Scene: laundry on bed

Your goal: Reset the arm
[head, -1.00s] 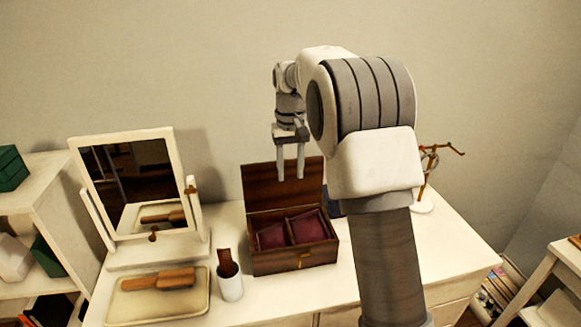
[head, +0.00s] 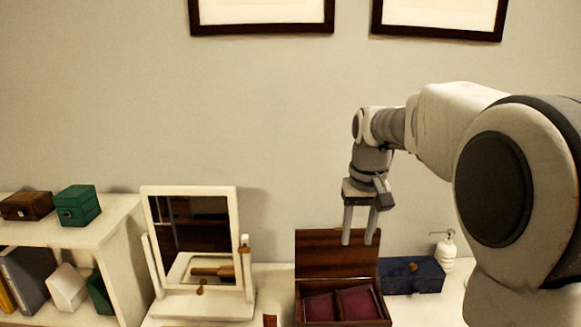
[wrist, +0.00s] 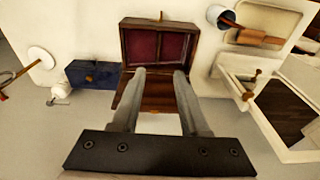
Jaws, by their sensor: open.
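My gripper (head: 360,238) is open and empty, its fingers pointing down in front of the raised lid of a brown wooden box in the head view. In the wrist view my gripper (wrist: 158,78) shows two fingers spread apart, with the box behind them. The wooden box (head: 299,313) stands open on the dresser, with dark red padded compartments inside. It also shows in the wrist view (wrist: 125,45), where the fingers overlap its lid. My arm comes in from the right of the head view.
A tilting mirror (head: 148,215) stands left of the box. A blue box (head: 400,280) and a white dispenser bottle (head: 446,250) stand to its right. A shelf (head: 95,232) at far left holds a green box (head: 78,208). Picture frames (head: 262,30) hang above; the wall space between is clear.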

